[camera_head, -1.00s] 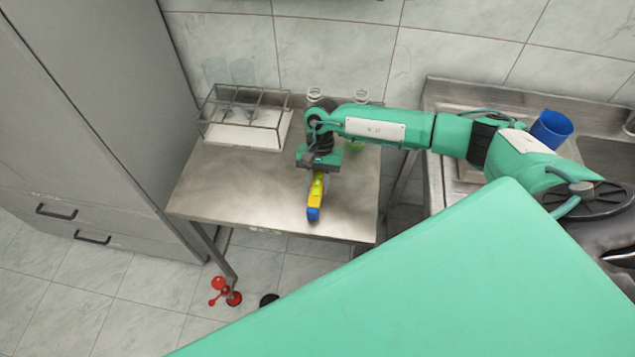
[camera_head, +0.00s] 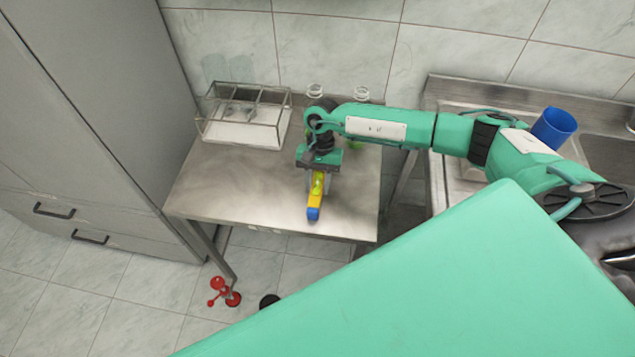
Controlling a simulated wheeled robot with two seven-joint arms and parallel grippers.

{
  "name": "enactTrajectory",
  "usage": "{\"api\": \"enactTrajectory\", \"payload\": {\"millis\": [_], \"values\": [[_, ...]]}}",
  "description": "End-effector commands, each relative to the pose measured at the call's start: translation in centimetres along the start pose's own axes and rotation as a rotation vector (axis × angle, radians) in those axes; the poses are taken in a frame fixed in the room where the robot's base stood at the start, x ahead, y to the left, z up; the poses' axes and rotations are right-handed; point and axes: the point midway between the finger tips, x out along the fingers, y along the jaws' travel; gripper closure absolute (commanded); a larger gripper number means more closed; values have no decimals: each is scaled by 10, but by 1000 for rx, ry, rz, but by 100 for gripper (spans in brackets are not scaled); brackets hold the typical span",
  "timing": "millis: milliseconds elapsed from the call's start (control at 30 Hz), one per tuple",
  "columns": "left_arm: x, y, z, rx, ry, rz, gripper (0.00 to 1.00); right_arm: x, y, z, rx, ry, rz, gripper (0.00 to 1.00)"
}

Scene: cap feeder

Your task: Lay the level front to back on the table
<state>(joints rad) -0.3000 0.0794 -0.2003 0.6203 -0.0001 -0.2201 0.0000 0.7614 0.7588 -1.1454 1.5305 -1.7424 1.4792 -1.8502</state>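The level (camera_head: 315,198) is a yellow bar with a blue end and a green part near its middle. It points front to back at the middle right of the steel table (camera_head: 230,190), its blue end toward the front edge. My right gripper (camera_head: 318,172) is over the level's back part, pointing down, with its fingers around or beside it. The fingertips and the level's back end are mostly hidden under the gripper body, so I cannot tell whether the fingers grip it. My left gripper does not show.
A wire-framed rack with a white base (camera_head: 243,130) stands at the table's back left. Clear jars (camera_head: 314,91) stand at the back edge behind my arm. A blue cup (camera_head: 553,127) is on the sink counter at right. The table's left and front parts are clear.

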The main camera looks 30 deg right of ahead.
Motion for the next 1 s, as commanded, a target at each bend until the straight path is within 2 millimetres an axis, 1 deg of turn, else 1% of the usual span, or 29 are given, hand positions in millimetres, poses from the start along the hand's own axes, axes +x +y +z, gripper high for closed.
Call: {"api": "enactTrajectory", "payload": {"millis": [33, 67, 100, 367, 467, 567, 633, 900, 1000], "values": [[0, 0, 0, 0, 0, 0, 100, 0, 0, 0, 0, 0, 0, 55], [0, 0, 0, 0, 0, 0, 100, 0, 0, 0, 0, 0, 0, 49], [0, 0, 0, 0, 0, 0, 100, 0, 0, 0, 0, 0, 0, 48], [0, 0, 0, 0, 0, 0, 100, 0, 0, 0, 0, 0, 0, 48], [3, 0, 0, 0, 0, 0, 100, -6, 0, -1, 0, 1, 0, 48], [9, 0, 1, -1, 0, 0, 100, -19, 0, -2, 0, 4, -3, 48], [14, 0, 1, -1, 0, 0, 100, -32, 0, -2, -1, 4, -3, 48], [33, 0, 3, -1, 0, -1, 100, -95, 0, -2, -1, 4, -3, 48], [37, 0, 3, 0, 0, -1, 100, -113, 0, -2, -1, 3, -3, 48]]}}
